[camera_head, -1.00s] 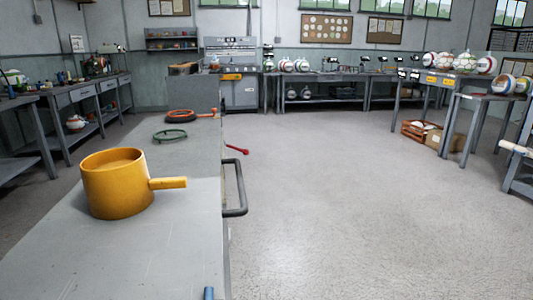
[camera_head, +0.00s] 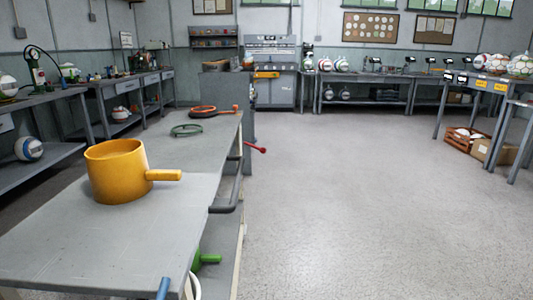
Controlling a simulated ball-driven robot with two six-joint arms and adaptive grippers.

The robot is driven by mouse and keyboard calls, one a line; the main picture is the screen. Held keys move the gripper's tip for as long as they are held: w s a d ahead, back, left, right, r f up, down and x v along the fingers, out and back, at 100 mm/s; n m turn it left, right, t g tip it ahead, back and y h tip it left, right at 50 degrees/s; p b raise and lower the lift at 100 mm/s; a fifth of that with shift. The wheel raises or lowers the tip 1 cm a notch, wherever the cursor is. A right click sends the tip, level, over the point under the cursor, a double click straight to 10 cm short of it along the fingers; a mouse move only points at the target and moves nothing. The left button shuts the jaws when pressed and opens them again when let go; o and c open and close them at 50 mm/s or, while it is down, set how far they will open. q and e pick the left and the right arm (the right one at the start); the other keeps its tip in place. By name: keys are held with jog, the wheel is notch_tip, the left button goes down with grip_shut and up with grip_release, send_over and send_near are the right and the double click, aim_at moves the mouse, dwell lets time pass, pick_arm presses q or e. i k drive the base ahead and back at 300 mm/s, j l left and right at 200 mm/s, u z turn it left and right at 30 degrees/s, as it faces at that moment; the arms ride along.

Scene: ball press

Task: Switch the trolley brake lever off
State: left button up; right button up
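A long grey trolley or bench top (camera_head: 120,235) runs from the near left toward the back, with a dark grey bar handle (camera_head: 228,207) on its right side. A red lever with a round end (camera_head: 256,148) sticks out to the right at the far end. A green handle (camera_head: 207,259) shows low on the near right side, and a blue rod end (camera_head: 163,288) shows at the near edge. I cannot tell which of these is the brake lever, or its setting. Neither of my grippers is in view.
A yellow pot (camera_head: 115,172) with a side handle stands on the grey top. Benches line the left side and back wall. The floor (camera_head: 360,210) to the right is clear.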

aim_at(262, 150)
jog(key=l+u, duration=0.1)
jog(key=l, duration=0.7)
jog(key=i+l+u, duration=0.1)
jog(key=i+l, duration=0.15)
jog(key=i+l+u, duration=0.1)
jog(key=l, duration=0.35)
jog(key=i+l+u, duration=0.1)
jog(key=i+l, duration=0.2)
jog(key=i+l+u, duration=0.1)
jog(key=i, duration=0.35)
jog(key=i+l, duration=0.35)
jog(key=i+l+u, duration=0.15)
jog(key=i+l, duration=0.15)
jog(key=i, duration=0.25)
